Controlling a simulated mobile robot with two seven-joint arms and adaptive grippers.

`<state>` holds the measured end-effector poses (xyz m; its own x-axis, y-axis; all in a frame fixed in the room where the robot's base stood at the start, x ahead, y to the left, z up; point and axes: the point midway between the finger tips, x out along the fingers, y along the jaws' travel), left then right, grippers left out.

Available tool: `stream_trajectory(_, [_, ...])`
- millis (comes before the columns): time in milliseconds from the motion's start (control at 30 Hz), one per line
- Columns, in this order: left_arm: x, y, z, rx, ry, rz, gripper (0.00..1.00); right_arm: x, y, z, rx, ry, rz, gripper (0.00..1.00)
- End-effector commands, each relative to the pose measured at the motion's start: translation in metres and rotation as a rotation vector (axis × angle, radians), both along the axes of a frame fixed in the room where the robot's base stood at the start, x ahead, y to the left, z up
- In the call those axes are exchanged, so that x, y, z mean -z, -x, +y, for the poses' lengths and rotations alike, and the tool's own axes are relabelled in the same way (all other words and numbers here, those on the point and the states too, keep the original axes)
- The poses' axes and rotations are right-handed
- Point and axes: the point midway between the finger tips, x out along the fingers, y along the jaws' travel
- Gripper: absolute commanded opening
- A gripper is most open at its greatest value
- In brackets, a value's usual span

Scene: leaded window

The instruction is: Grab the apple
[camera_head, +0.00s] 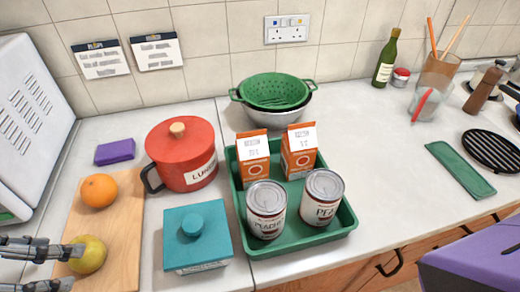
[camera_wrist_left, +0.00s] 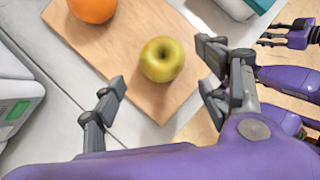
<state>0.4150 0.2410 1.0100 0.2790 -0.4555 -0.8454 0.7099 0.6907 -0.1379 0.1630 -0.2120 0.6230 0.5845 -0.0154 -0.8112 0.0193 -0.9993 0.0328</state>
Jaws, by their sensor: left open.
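The apple (camera_head: 90,253) is yellow-green and sits at the near end of a wooden cutting board (camera_head: 122,250). In the left wrist view the apple (camera_wrist_left: 162,59) lies ahead of my left gripper (camera_wrist_left: 160,84), near the line between its spread fingers. In the head view my left gripper (camera_head: 74,267) comes in from the left edge, its dark fingertips overlapping the apple's left side. It is open and holds nothing. My right gripper (camera_wrist_left: 285,33) shows at the upper right of the left wrist view, small and partly cut off; its opening is unclear.
An orange (camera_head: 99,190) lies on the board behind the apple. A teal lidded box (camera_head: 195,255) and red pot (camera_head: 182,155) stand to the right. A green tray (camera_head: 345,218) holds cans and cartons. A white appliance (camera_head: 38,110) stands at left.

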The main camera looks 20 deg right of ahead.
Motion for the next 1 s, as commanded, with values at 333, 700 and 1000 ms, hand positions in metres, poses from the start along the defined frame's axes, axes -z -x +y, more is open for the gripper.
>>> stream_trajectory(333, [0.034,-0.012,-0.023,0.001,0.003,-0.001,0.68,-0.005,-0.002,-0.001,0.000,0.002,-0.009,0.40])
stream_trajectory(700, [0.037,-0.013,-0.025,0.000,0.001,-0.001,0.56,-0.005,-0.002,-0.001,0.001,0.001,-0.009,0.40])
stream_trajectory(1000, [0.037,-0.013,-0.024,0.000,0.001,-0.001,0.18,-0.005,-0.002,-0.001,0.000,0.001,-0.008,0.40])
